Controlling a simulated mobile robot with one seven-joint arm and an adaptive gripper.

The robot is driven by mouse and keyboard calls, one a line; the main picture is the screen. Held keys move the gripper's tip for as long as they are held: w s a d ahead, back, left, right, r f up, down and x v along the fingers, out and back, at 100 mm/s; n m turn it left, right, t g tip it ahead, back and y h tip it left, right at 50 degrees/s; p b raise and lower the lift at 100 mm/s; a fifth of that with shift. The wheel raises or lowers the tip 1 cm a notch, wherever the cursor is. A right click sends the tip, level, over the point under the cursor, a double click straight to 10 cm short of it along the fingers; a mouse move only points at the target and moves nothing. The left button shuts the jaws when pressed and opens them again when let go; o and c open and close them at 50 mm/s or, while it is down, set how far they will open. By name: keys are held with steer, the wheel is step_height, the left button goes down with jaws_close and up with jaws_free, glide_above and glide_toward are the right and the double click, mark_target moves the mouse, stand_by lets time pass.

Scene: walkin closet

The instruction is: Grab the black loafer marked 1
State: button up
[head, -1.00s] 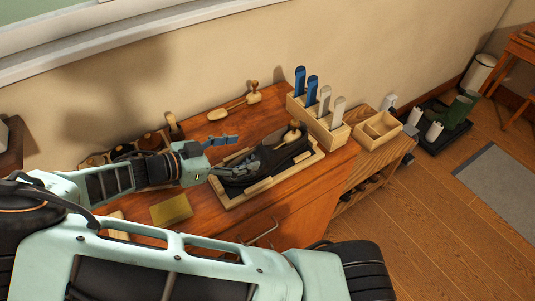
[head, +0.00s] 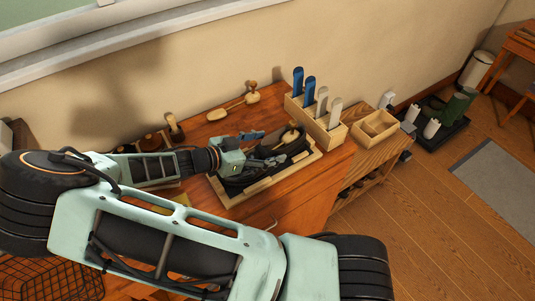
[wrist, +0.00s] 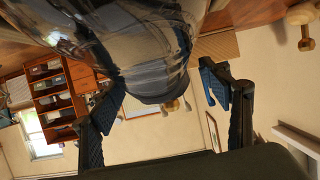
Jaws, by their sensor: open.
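The black loafer (head: 236,186) lies in a shallow wooden tray (head: 229,203) on the wooden cabinet top, with a light wooden knob (head: 290,136) showing at its far right end. I cannot make out a mark on it. My gripper (head: 262,149) is over the loafer and hides its middle in the head view. The fingers are spread apart, one on each side, with visible gaps to the shoe.
A wooden rack (head: 318,122) with blue and grey handles stands right behind the tray. A wooden-handled tool (head: 235,106) lies near the wall. Brushes (head: 173,127) stand at left.

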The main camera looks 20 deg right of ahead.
steer(key=c, duration=1.4)
steer(key=shift+c, duration=1)
steer(key=shift+r, duration=0.1)
